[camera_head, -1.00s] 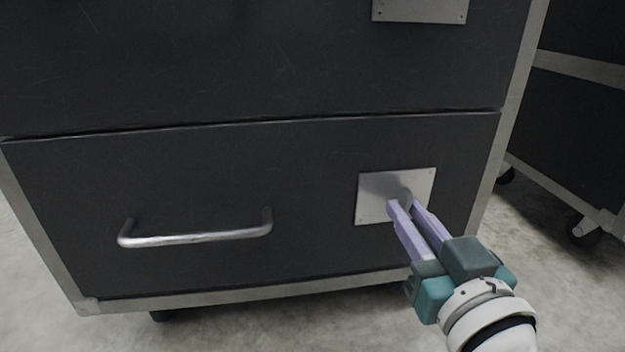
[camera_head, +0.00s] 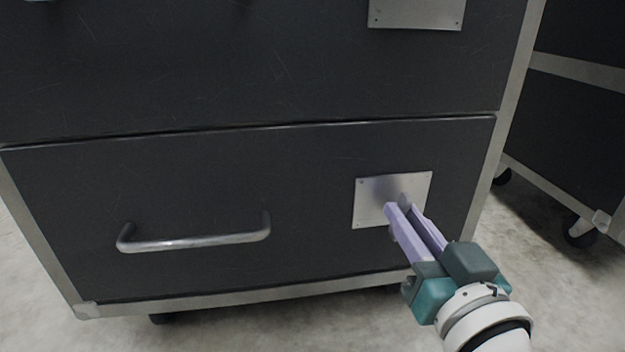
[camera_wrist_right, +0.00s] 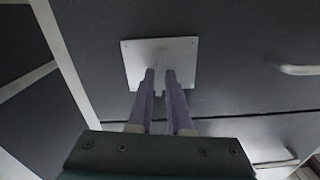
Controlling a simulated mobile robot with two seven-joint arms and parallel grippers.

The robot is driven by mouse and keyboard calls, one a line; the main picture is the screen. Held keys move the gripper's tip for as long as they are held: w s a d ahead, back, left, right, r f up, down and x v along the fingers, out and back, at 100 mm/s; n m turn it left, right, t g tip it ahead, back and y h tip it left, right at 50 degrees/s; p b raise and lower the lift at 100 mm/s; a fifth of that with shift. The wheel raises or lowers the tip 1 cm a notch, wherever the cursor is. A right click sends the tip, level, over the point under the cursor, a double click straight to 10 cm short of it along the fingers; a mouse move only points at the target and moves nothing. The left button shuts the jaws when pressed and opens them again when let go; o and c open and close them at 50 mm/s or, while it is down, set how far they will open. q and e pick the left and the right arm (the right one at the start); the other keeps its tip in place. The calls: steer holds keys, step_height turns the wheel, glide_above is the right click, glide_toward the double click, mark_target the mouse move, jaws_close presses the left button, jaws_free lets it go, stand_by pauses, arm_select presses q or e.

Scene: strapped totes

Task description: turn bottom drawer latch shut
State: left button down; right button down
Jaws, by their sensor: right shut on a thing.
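The bottom drawer (camera_head: 150,190) is dark grey, and its front sits flush in the cabinet. Its latch has a square metal plate (camera_head: 370,200) on the right part of the front. The latch's small grey knob (camera_head: 405,199) shows at the fingertips of my right gripper (camera_head: 399,209), which is shut on it; the fingers hide most of it. In the right wrist view the plate (camera_wrist_right: 180,50) is behind the lilac fingers (camera_wrist_right: 160,75), with the latch knob (camera_wrist_right: 161,60) between their tips. My left gripper is not in view.
A silver bar handle (camera_head: 195,240) is on the left of the bottom drawer. Another metal plate (camera_head: 415,12) is on the drawer above. A second dark cabinet on casters (camera_head: 580,110) stands at the right. Bare concrete floor (camera_head: 250,330) lies in front.

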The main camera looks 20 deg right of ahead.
steer(key=shift+d+f+m+p, duration=0.1)
steer(key=shift+m+p, duration=0.1)
steer(key=shift+m, duration=2.5)
steer(key=shift+d+f+m+p, duration=0.1)
steer(key=shift+m+p, duration=0.1)
steer(key=shift+m, duration=2.5)
steer(key=shift+d+f+m+p, duration=0.1)
steer(key=shift+m+p, duration=0.1)
steer(key=shift+m, duration=2.5)
steer(key=shift+a, duration=0.1)
steer(key=c, duration=1)
jaws_free()
steer(key=shift+s, duration=0.1)
steer(key=shift+o, duration=0.2)
